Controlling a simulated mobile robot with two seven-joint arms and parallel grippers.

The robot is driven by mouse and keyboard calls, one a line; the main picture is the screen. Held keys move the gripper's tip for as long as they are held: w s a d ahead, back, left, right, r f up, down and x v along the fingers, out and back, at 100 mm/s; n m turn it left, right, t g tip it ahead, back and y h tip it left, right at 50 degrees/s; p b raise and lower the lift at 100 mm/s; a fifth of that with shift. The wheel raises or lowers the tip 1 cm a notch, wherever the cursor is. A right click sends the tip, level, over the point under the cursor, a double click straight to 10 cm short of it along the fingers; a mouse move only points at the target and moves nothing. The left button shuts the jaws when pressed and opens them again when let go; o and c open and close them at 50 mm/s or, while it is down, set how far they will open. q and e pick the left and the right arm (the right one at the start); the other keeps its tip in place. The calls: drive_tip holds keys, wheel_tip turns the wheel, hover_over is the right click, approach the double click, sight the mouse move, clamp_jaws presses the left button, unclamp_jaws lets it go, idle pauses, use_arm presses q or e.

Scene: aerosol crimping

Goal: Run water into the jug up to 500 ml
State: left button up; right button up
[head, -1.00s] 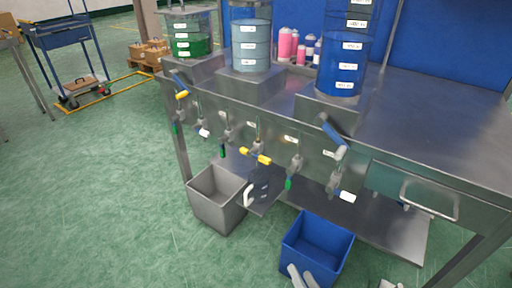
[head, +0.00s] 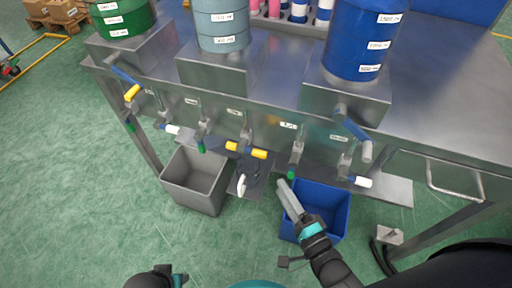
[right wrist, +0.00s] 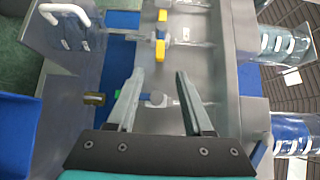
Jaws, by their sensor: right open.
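The clear, dark-looking jug (head: 244,184) with a white handle stands on a small shelf below the yellow-handled tap (head: 246,150). The jug shows at the top left of the right wrist view (right wrist: 72,36), with pale marks on its wall; I cannot read its level. The yellow tap handle lies roughly level. My right gripper (head: 285,185) is open and empty, right of the jug and below a green-tipped tap (head: 295,160). In the right wrist view the fingers (right wrist: 160,74) point toward the row of taps. My left gripper (head: 170,277) is barely in view at the bottom edge.
A grey bin (head: 190,180) stands left of the jug and a blue bin (head: 326,205) to its right. Other taps line the steel bench front (head: 270,125). Green, grey-blue and blue drums (head: 360,40) stand on top. The green floor in front is open.

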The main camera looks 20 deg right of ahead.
sight(262, 157)
drive_tip(key=w+b, duration=0.1)
drive_tip(key=w, duration=0.3)
drive_tip(key=w+a+b, duration=0.1)
drive_tip(key=w, duration=0.3)
drive_tip(key=w+a+b, duration=0.1)
drive_tip(key=w, duration=0.3)
drive_tip(key=shift+a+b, duration=0.15)
drive_tip(key=shift+b, duration=0.2)
use_arm(q)
wheel_tip(262, 157, up, 9)
drive_tip(key=w+t, duration=0.1)
drive_tip(key=w, duration=0.1)
drive_tip(key=shift+w+d+t, duration=0.15)
drive_tip(key=shift+w+t, duration=0.15)
use_arm(e)
drive_tip(key=shift+w+a, duration=0.15)
drive_tip(key=shift+w, duration=0.5)
drive_tip(key=shift+c, duration=0.2)
clamp_jaws()
use_arm(q)
drive_tip(key=shift+f, duration=0.1)
